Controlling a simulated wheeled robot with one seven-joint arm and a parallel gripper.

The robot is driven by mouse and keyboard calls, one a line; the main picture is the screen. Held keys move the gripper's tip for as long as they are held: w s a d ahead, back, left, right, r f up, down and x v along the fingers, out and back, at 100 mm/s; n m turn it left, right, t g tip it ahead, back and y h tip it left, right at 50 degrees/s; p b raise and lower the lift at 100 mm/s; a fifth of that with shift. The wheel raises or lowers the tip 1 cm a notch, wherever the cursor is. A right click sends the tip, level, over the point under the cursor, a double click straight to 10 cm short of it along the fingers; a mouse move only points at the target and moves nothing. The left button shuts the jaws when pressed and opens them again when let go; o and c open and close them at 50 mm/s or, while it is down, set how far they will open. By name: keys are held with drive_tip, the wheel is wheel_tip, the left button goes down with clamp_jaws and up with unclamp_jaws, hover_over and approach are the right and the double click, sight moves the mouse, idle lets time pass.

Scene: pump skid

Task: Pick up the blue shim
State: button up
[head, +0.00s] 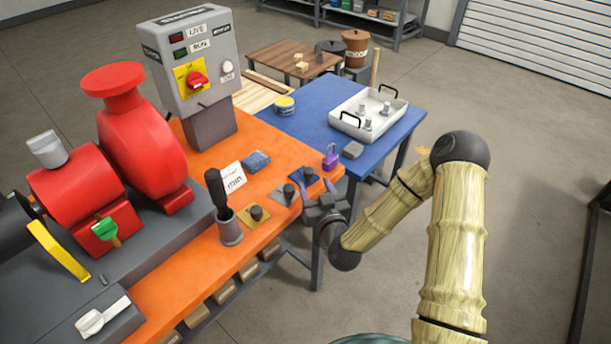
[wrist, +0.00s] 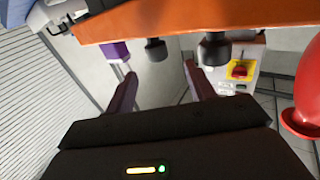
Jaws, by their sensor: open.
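The blue shim (head: 301,172) is a flat blue plate with a black knob, lying near the right front edge of the orange bench. The grey shim (head: 280,197) and yellow shim (head: 247,219) lie in a row to its left, each with a similar knob. My gripper (head: 322,197) is at the bench edge, just in front of the blue shim. In the wrist view my gripper (wrist: 159,68) has its fingers apart with nothing between them. A black knob (wrist: 155,48), apparently the blue shim's, shows just beyond the gap; its plate cannot be made out there.
A purple padlock (head: 330,158) stands right of the blue shim. A black-handled tool stands in a grey cup (head: 230,230) at left. A blue table (head: 305,97) with a white tray (head: 346,121) is behind. The red pump (head: 140,140) fills the left. Floor at right is clear.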

sight(311, 174)
drive_tip(key=shift+w, duration=0.15)
drive_tip(key=shift+p+x, duration=0.5)
drive_tip(key=shift+x, duration=2.1)
drive_tip(key=shift+d, duration=0.1)
drive_tip(key=c, duration=1.1)
drive_tip(key=shift+c, duration=0.2)
wheel_tip(311, 174, up, 10)
drive_tip(key=shift+f, duration=0.1)
